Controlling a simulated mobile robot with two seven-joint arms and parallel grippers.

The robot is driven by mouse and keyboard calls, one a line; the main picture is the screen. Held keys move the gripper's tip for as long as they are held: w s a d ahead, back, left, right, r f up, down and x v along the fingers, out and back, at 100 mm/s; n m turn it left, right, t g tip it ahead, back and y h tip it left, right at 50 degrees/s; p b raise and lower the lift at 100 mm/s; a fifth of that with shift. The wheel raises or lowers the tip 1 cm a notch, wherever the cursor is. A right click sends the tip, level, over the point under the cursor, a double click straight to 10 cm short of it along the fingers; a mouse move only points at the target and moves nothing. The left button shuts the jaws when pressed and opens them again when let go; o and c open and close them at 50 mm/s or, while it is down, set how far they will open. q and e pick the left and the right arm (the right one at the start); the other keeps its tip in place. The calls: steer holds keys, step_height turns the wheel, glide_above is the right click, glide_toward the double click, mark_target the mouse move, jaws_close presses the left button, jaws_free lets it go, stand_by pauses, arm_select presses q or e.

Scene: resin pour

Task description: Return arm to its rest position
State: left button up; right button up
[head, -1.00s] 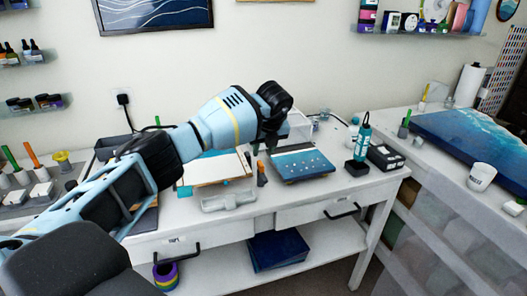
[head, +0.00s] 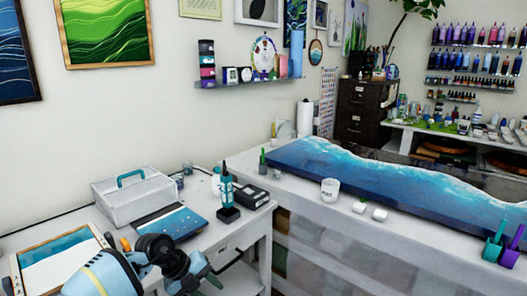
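One of my arms (head: 100,279), light blue and black, comes in at the bottom left in the head view. Its black wrist joint (head: 165,252) is in front of the near edge of the white workbench. A short blue link (head: 199,265) bends down from that joint. No gripper fingers show on this arm, and I see nothing held. My other arm and both grippers are out of view.
A long blue resin panel (head: 400,190) covers the right bench.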

arm_select(q)
steer(key=s+d+n+t+h, duration=0.65)
steer(key=s+d+h, duration=0.4)
steer(key=d, duration=0.25)
steer(key=s+a+f+n+t+y, duration=0.7)
steer(key=s+a+f+n+y, duration=0.4)
steer(key=n, duration=0.6)
steer(key=s+a+f+n+g+y, duration=0.2)
steer(key=s+a+f, duration=0.2)
steer(key=s, duration=0.2)
steer(key=s+a+f+n+g+y, duration=0.2)
steer(key=s+a+f+g, duration=0.1)
steer(key=s, duration=0.4)
steer(key=shift+s+a+f+g, duration=0.25)
steer(key=shift+a+f+g, duration=0.1)
steer(key=shift+a+f, duration=0.3)
steer(key=shift+n, duration=0.35)
